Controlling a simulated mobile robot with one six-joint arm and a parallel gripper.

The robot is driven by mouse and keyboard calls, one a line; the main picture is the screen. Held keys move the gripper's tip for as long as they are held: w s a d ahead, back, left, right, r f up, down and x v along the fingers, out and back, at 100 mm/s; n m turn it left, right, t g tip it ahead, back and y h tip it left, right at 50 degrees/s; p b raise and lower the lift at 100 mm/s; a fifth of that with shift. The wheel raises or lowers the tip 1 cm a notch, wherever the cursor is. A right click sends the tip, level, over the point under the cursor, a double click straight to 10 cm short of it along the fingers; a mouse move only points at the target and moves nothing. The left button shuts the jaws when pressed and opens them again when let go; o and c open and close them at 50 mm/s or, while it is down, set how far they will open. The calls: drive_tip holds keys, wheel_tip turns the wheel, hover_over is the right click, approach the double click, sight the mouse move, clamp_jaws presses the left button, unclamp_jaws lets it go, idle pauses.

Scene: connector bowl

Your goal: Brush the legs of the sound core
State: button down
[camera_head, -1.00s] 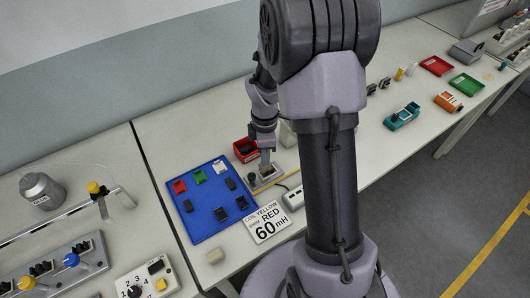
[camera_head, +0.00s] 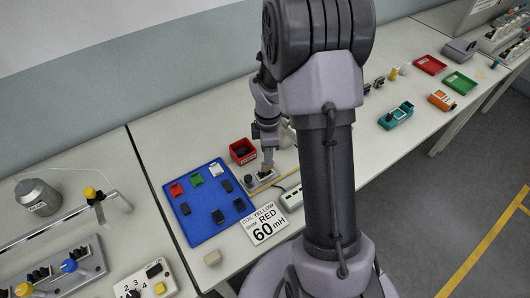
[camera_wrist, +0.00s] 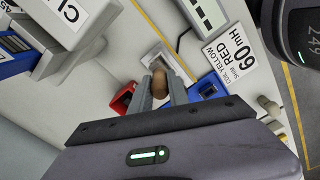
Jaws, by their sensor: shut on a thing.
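My gripper (camera_wrist: 161,94) points down over a small grey station (camera_head: 259,184) just right of the blue mat. In the wrist view its two fingers are shut on a small brown rounded piece (camera_wrist: 160,84). The fingers hide part of this piece, and I cannot make out any legs on it or tell whether it is the sound core. A pale plate of the station (camera_wrist: 155,58) shows just beyond the fingertips. I cannot tell whether the piece touches it. Several dark parts (camera_head: 218,216) lie on the blue mat (camera_head: 199,228), too small to tell apart.
A red bin (camera_head: 242,151) stands behind the station. A white card reading "60 mH" (camera_head: 264,224) and a pale block with a display (camera_head: 291,198) lie in front. A small beige block (camera_head: 212,258) lies near the table's front edge. My arm hides the table's middle.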

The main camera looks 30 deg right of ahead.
drive_tip(key=shift+a+f, duration=0.1)
idle(1.1)
drive_tip(key=shift+p, duration=0.3)
idle(0.8)
wheel_tip(320, 180, up, 9)
drive_tip(key=p, duration=0.8)
drive_tip(key=shift+f+b, duration=0.15)
drive_tip(key=shift+b, duration=0.15)
